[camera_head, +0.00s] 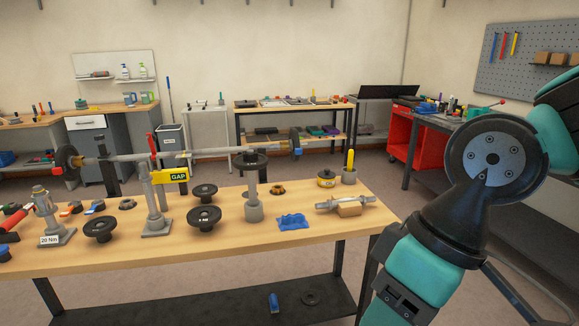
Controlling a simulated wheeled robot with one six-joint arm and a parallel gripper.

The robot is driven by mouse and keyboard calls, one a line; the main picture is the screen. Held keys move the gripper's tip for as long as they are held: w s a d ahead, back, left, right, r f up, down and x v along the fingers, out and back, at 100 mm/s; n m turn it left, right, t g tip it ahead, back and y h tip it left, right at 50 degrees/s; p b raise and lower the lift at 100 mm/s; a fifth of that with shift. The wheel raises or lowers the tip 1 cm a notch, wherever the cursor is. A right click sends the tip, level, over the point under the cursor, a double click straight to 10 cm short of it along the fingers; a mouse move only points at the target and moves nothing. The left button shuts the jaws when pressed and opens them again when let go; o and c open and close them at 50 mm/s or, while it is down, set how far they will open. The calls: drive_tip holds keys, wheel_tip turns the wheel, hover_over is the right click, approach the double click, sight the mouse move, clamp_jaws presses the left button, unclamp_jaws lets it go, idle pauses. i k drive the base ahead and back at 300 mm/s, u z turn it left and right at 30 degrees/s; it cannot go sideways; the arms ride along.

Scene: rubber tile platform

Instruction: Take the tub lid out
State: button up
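I see no separate tub lid that I can name with certainty. My teal and black arm fills the right side of the view, to the right of the bench. My gripper does not show in this view, so its state and anything in it are hidden.
Near the tub are a holder with a yellow-handled tool (349,168), a metal shaft on a wooden block (347,206) and a blue cloth (292,222). A long bar (200,153) spans stands to the left. Black discs (205,217) lie mid-bench. The front right bench top is clear.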

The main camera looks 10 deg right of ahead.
sight(327, 174)
drive_tip(key=u, duration=0.15)
drive_tip(key=i, duration=2.2)
drive_tip(key=u, duration=0.05)
